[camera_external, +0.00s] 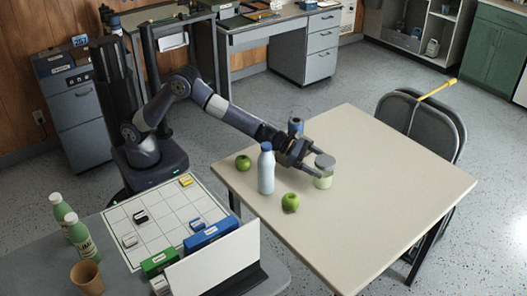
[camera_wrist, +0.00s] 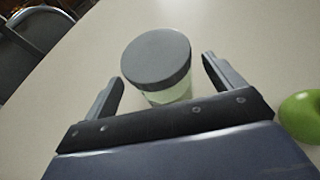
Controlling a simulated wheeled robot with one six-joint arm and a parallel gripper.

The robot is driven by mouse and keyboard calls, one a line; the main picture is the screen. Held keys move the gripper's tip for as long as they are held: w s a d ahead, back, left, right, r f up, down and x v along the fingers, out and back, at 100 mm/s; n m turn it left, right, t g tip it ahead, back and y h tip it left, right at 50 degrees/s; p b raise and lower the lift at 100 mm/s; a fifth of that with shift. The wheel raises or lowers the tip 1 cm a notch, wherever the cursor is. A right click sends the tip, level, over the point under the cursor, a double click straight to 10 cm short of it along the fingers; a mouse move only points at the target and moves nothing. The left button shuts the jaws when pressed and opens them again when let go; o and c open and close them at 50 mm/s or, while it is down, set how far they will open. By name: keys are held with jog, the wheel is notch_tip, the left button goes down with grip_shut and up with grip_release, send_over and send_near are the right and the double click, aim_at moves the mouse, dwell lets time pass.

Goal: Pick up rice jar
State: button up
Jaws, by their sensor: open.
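The rice jar (camera_external: 323,178) is a squat clear jar with pale contents and a grey lid, standing upright on the beige table (camera_external: 400,190). In the wrist view the jar (camera_wrist: 158,62) lies between the two fingers, with a visible space on each side. My gripper (camera_external: 312,171) is open at the jar; in the wrist view its fingers (camera_wrist: 160,88) are spread to the left and right of it. The jar's lower part is partly hidden behind the gripper in the wrist view.
A white bottle with a blue cap (camera_external: 266,172) stands close to my arm. Green apples lie near it, one in front (camera_external: 290,202) and one to the left (camera_external: 243,162). A blue-topped container (camera_external: 295,126) stands behind the arm. The table's right side is clear; folding chairs (camera_external: 425,120) stand beyond.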

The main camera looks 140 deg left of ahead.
aim_at(325, 167)
jog(key=shift+p+x, duration=0.8)
jog(key=shift+x, duration=0.8)
jog(key=shift+c, duration=0.4)
jog(key=shift+r, duration=0.1)
jog(key=c, duration=1.2)
